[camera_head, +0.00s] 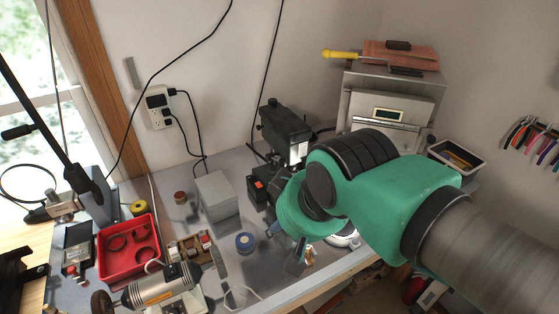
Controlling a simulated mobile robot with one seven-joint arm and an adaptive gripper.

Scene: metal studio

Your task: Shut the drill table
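The drill table (333,281) is a grey workbench top with a pale front edge, running across the middle of the head camera view. A black drill machine (284,124) stands at its back, left of my arm. My green arm reaches in from the lower right and covers the right part of the table. A small dark part (296,258) below my green wrist, over the front of the table, looks like part of my gripper. The rest is hidden behind the wrist, so its opening does not show. I cannot tell whether any drawer or part of the table stands open.
A red tray (128,248), a grey box (216,196), a blue tape roll (244,243) and a silver motor tool (157,286) crowd the left of the bench. A metal cabinet (386,107) stands behind my arm. Black cables hang at the wall. A white-rimmed bin (457,155) is at right.

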